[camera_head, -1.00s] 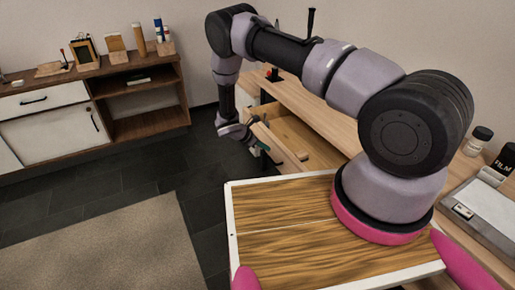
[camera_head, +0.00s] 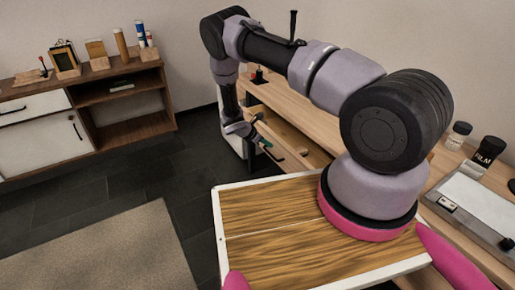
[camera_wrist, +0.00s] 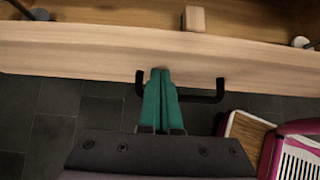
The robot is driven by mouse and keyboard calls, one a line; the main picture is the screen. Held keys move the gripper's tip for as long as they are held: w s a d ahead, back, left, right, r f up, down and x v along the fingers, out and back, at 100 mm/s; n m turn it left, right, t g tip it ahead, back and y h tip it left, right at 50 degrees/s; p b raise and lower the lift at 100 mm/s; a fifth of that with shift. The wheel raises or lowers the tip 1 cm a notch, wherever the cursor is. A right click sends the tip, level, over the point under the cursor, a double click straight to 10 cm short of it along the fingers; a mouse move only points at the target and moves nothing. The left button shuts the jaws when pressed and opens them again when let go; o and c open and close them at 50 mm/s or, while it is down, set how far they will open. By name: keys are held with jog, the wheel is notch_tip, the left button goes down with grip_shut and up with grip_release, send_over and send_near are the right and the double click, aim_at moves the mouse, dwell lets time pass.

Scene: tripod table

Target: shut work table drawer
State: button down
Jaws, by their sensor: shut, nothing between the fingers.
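The work table (camera_head: 300,104) runs along the wall, and its wooden drawer (camera_head: 292,141) stands partly open. In the wrist view the drawer's front board (camera_wrist: 70,48) crosses the picture, with a strip of the open inside beyond it. A black bar handle (camera_wrist: 207,99) is on the front's near face. My gripper (camera_wrist: 160,74) is shut and empty, with its green fingertips at the front board beside the left part of the handle. Whether they touch is unclear. In the head view my gripper (camera_head: 262,143) is small and partly hidden at the drawer's outer side.
A small wooden block (camera_wrist: 193,18) shows at the drawer's inner side. Jars (camera_head: 488,152) and a grey device (camera_head: 480,212) stand on the table at right. A low cabinet (camera_head: 95,112) is at the left wall. Dark floor and a beige rug (camera_head: 100,250) lie clear at left.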

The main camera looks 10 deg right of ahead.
jog(key=w+d, duration=0.1)
jog(key=d, duration=0.3)
jog(key=w+d, duration=0.1)
jog(key=d, duration=0.3)
jog(key=w+d, duration=0.2)
jog(key=d, duration=0.2)
jog(key=shift+d, duration=0.35)
